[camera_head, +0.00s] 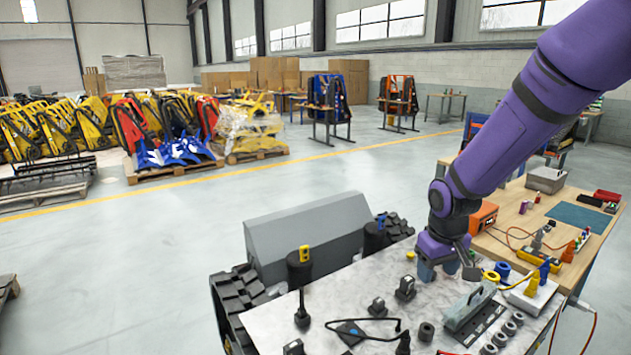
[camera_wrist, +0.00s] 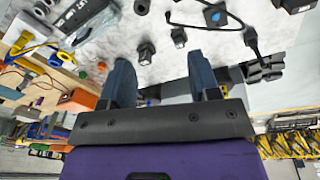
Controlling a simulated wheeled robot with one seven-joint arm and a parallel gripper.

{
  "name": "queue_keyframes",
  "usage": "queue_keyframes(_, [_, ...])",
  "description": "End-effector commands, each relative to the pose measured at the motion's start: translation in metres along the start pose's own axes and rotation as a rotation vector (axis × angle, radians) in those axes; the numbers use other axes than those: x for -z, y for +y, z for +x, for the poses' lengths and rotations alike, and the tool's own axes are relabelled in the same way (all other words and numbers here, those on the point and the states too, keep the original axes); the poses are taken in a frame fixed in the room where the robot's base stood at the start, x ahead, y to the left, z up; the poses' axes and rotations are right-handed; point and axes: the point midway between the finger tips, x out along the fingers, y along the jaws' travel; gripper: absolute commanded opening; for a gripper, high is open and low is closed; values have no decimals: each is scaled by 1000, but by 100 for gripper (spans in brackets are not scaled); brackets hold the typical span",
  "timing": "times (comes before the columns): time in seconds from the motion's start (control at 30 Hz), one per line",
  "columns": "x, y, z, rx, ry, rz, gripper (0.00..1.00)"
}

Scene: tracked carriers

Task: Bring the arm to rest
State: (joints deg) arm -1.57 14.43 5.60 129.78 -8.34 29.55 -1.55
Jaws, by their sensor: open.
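My purple arm reaches in from the upper right in the head view, bent at a dark joint. My gripper (camera_head: 438,270) points down, low over the far edge of the light marbled top (camera_head: 350,290). In the wrist view my gripper (camera_wrist: 162,75) shows two blue fingers spread wide apart. The space between them is empty. Whether the fingertips touch the top is hard to tell.
A black cable (camera_head: 372,333) lies in front. A wooden bench (camera_head: 540,215) with tools stands to the right.

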Motion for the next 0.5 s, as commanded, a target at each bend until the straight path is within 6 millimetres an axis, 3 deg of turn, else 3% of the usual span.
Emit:
queue_keyframes(0.03, [-5,2,-19,-8,21,13,56])
queue_keyframes(0.2, [-28,7,-69,-26,65,54,56])
queue_keyframes(0.5, [-80,9,-144,-42,148,128,56])
